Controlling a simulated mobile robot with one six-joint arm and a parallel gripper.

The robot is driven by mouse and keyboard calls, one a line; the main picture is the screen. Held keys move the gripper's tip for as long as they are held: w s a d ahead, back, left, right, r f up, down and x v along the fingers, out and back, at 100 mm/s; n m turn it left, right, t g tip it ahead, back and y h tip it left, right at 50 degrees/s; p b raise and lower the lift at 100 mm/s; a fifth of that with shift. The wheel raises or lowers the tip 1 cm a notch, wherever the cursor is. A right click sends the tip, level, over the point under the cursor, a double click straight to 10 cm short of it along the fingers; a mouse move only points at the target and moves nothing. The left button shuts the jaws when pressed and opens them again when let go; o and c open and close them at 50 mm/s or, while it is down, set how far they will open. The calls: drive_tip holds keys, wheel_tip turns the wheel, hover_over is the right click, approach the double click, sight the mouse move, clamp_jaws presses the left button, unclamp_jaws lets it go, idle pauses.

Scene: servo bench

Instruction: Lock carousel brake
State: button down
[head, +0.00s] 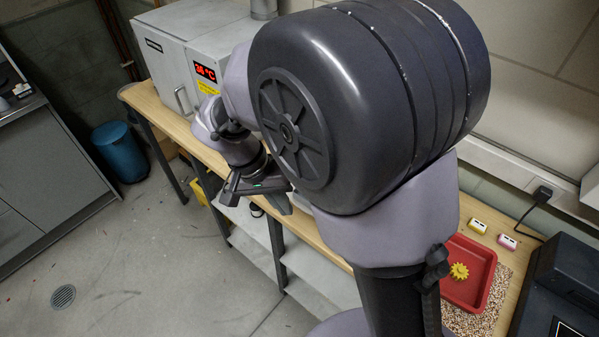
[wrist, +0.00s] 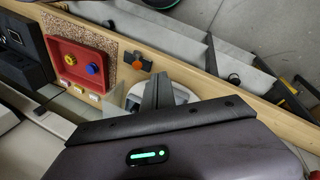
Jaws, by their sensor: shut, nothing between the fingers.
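A small orange piece on a dark mount (wrist: 138,62) sits at the bench edge in the wrist view; it may be the carousel brake, but its setting cannot be told. A pale round part (wrist: 181,93), possibly the carousel, shows beside and behind my fingers and is mostly hidden by them. My gripper (wrist: 160,80) is shut and empty above it, apart from the orange piece. In the head view my gripper (head: 268,192) hangs over the bench's front edge, and my arm hides the middle of the bench.
A red tray (wrist: 55,46) holds a yellow gear (wrist: 69,59) and a blue gear (wrist: 91,68), beside a speckled mat (wrist: 120,53). A dark device (head: 562,285) stands at the right end. An oven (head: 185,50) stands at the left end. The floor in front is clear.

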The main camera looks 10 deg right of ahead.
drive_tip(key=s+d+f+b, duration=0.2)
drive_tip(key=d+f+b, duration=0.2)
drive_tip(key=d+f, duration=0.3)
wheel_tip(320, 180, down, 3)
drive_tip(key=shift+r, duration=0.15)
